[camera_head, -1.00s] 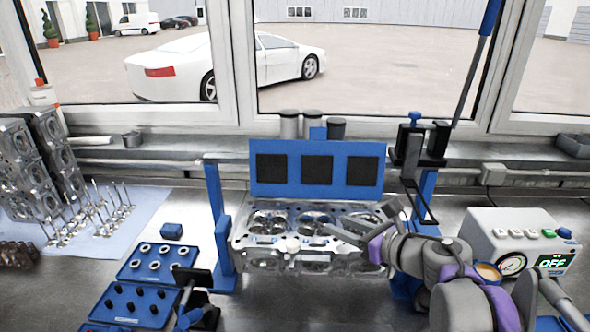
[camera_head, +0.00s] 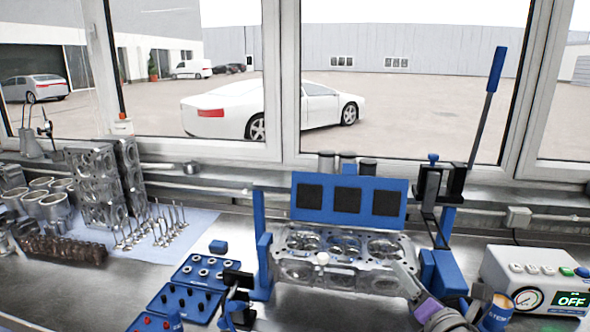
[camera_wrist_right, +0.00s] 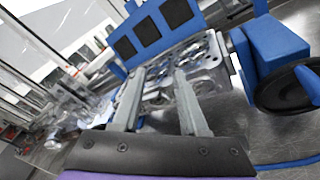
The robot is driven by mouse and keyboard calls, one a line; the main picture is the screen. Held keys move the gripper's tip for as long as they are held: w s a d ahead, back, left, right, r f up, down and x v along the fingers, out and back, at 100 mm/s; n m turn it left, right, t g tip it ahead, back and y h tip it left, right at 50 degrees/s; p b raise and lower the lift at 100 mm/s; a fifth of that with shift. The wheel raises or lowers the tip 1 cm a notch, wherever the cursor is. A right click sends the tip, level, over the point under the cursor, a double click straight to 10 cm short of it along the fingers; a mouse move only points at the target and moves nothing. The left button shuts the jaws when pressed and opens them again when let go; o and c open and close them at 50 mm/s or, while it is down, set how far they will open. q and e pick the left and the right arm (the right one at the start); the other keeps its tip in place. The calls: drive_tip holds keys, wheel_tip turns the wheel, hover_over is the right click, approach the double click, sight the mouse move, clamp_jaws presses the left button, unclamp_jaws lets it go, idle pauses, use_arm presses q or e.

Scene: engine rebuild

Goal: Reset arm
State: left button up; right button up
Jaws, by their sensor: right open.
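My right gripper (camera_head: 414,287) is at the lower right of the head view, by the near right corner of a metal cylinder head (camera_head: 345,268). In the right wrist view its two grey fingers (camera_wrist_right: 158,95) are apart with nothing held between them, and the cylinder head (camera_wrist_right: 205,65) lies beyond them. Whether the fingers touch it I cannot tell. The cylinder head sits between blue stands (camera_head: 262,262), in front of a blue panel with three black squares (camera_head: 347,200). My left gripper is not in view.
A gauge box (camera_head: 535,280) reading OFF stands at right, near a blue STEM cup (camera_head: 497,314). A black clamp with a lever (camera_head: 440,185) stands behind. Blue parts trays (camera_head: 185,298) are left of the cylinder head. Valves (camera_head: 155,225) stand on a pale mat further left.

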drive_tip(key=s+d+f+m+g+h+p, duration=0.1)
drive_tip(key=s+d+f+m+g+h, duration=0.2)
drive_tip(key=m, duration=0.6)
drive_tip(key=s+d+f+m+g+h+p, duration=0.1)
drive_tip(key=s+d+f+m+h, duration=0.15)
drive_tip(key=s+f+m, duration=0.4)
drive_tip(key=s+a+f+m+g+y+p, duration=0.1)
drive_tip(key=s+a+f+m+g+y, duration=0.1)
drive_tip(key=s+a+f+m, duration=0.3)
drive_tip(key=s+a+f+m+g+y, duration=0.1)
drive_tip(key=s+a+f+m+g, duration=0.3)
drive_tip(key=s+f+m, duration=0.4)
drive_tip(key=shift+s+a+f+g+y+p, duration=0.35)
drive_tip(key=shift+s+a+f+g, duration=0.05)
drive_tip(key=shift+g, duration=0.4)
